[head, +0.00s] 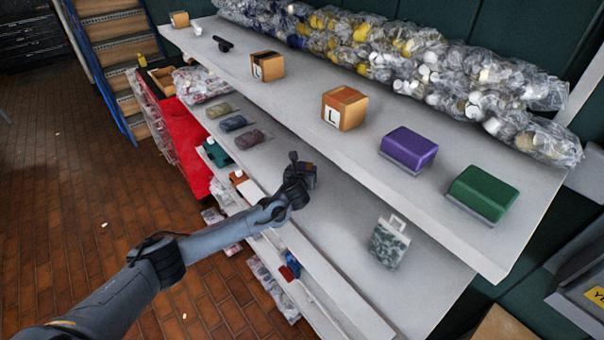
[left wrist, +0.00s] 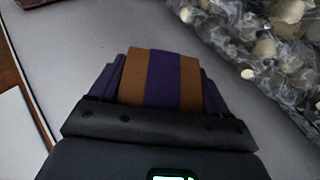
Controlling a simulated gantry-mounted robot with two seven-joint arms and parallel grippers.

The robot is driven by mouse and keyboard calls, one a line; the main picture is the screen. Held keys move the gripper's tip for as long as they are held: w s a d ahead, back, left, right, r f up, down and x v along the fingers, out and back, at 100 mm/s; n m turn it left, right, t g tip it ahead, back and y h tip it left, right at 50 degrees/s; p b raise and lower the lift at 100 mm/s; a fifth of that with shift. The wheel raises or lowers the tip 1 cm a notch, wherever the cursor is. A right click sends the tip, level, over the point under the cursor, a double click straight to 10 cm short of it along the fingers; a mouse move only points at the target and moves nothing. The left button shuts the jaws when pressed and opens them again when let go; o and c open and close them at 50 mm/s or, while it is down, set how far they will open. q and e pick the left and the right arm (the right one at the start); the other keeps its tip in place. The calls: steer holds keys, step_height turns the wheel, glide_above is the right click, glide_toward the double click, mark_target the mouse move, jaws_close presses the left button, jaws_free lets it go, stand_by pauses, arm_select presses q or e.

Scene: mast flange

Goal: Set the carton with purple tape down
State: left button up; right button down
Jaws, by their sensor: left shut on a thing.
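The carton with purple tape (left wrist: 163,78) shows in the left wrist view as a brown box with a purple band down its middle. It sits between the fingers of my left gripper, which is shut on it. In the head view my left gripper (head: 300,180) reaches over the lower grey shelf (head: 335,225), just in front of the upper shelf's edge. The carton is mostly hidden there by the gripper. I cannot tell whether its underside touches the shelf. My right gripper is not in view.
The upper shelf (head: 300,95) holds an orange-taped carton (head: 345,107), a purple block (head: 408,148), a green block (head: 482,193) and bagged goods (head: 400,50). A patterned bag (head: 390,241) stands on the lower shelf, with bare surface left of it. Small packs (head: 233,123) lie farther back.

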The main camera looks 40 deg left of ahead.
arm_select(q)
steer(key=shift+f, duration=0.65)
steer(key=shift+f, duration=0.15)
steer(key=o, duration=1.2)
steer(key=shift+r, duration=0.25)
steer(key=v, duration=1.2)
steer(key=shift+f, duration=0.1)
